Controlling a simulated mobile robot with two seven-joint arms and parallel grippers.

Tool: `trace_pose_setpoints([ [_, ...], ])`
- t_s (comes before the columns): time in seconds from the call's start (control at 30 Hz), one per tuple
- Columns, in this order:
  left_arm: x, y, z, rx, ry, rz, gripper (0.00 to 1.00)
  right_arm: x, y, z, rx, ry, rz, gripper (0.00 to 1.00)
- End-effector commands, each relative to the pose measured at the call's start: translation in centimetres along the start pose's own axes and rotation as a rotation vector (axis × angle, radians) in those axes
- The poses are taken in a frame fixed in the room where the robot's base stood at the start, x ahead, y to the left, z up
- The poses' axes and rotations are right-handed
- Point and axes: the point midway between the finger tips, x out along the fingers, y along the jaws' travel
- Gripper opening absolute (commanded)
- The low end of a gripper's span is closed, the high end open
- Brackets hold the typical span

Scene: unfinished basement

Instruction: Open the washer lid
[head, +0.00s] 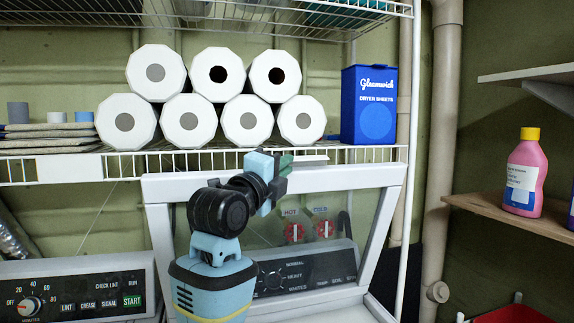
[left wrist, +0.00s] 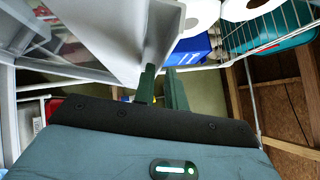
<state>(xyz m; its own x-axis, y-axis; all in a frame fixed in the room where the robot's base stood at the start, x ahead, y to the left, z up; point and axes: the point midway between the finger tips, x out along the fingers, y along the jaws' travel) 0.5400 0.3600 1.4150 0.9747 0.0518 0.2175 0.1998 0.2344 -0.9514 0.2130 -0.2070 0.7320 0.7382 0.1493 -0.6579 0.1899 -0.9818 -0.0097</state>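The washer lid (head: 162,188) is a white frame with a clear window, and it stands raised in front of the washer's control panel (head: 305,272). The panel shows through the window. My left gripper (head: 286,164) is at the lid's upper edge in the head view, with the arm in front of the window. In the left wrist view its two dark green fingers (left wrist: 163,88) are a little apart, and the lid (left wrist: 125,40) is close by the left finger. I cannot tell whether they touch. My right gripper is not in view.
A wire shelf (head: 225,162) above the lid holds paper rolls (head: 246,122) and a blue dryer sheets box (head: 368,105). A dryer panel (head: 75,293) is at the lower left. A pink bottle (head: 525,172) stands on a wooden shelf (head: 505,212) at right.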

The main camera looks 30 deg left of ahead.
Motion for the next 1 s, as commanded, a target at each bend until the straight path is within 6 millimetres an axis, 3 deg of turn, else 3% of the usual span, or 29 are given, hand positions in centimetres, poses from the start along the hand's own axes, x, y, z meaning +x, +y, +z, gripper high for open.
trace_pose_setpoints([
  [0.2,1.5,-0.1,0.0,0.0,-0.001,-0.001,0.13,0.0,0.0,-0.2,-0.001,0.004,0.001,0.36],
  [0.5,1.8,0.0,0.0,0.001,-0.001,0.0,0.13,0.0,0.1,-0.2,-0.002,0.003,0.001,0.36],
  [0.63,1.7,0.0,0.0,0.001,-0.001,0.0,0.0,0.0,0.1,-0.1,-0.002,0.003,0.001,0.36],
  [1.0,1.7,0.0,0.0,0.001,-0.001,0.0,0.0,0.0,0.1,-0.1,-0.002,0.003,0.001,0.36],
])
